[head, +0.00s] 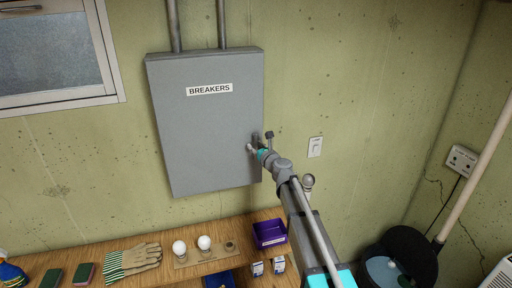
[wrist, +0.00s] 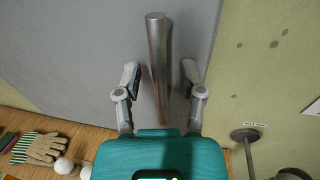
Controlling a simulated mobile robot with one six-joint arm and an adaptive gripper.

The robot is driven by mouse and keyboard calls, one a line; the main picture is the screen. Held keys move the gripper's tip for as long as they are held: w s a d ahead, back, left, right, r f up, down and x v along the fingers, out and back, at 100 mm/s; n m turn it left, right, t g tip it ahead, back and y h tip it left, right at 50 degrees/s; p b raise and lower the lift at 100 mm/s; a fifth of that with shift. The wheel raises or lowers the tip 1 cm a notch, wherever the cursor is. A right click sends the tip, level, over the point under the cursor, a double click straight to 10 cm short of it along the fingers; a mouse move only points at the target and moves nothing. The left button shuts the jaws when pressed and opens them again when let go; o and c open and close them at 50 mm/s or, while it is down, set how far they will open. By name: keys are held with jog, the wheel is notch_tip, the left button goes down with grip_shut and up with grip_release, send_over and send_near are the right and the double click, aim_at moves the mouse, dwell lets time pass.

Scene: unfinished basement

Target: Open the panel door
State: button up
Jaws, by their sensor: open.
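The grey breaker panel (head: 200,125), labelled BREAKERS, is mounted on the wall and its door looks shut. Its handle (wrist: 158,55) is an upright metal bar near the door's right edge in the wrist view. My gripper (head: 259,141) is at the lower right of the panel in the head view. In the wrist view my gripper (wrist: 160,76) is open, with one finger on each side of the handle. Gaps show between the fingers and the bar. In the head view the handle is small and partly hidden by my gripper.
A light switch (head: 315,147) is on the wall right of the panel. A wooden bench (head: 105,246) below carries gloves (head: 133,261), light bulbs, a purple bin (head: 269,234) and small boxes. A black bin (head: 400,258) stands at lower right. A window is at upper left.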

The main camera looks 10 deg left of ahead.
grip_shut()
jog(key=shift+d, duration=0.1)
